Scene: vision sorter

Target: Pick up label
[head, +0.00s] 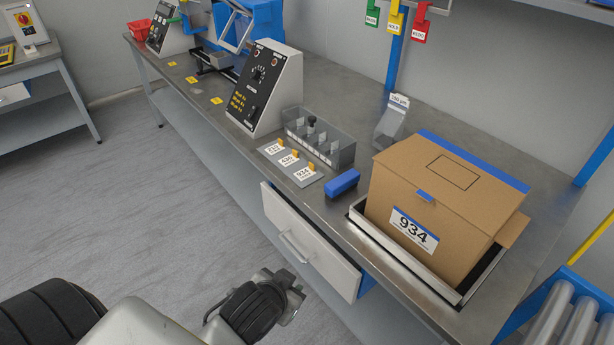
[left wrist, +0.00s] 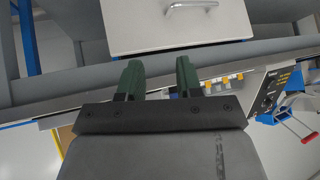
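Three small white number labels with yellow tabs lie in a row on a grey plate (head: 278,165) at the bench's front edge. The far label (head: 273,148) has a number I cannot read surely, the middle label (head: 289,159) seems to read 436, and the near label (head: 304,174) seems to read 934. My left gripper (head: 290,288) is over the floor in front of the bench, below and apart from the labels. In the left wrist view its green fingers (left wrist: 158,78) are apart with nothing between them. My right gripper is not in view.
A cardboard box (head: 440,200) marked 934 sits in a metal-rimmed tray on the right. A blue block (head: 342,184), a clear divided bin (head: 320,140) and a sloped control box (head: 265,90) stand near the labels. A drawer front (head: 310,245) with a handle is close to my left gripper.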

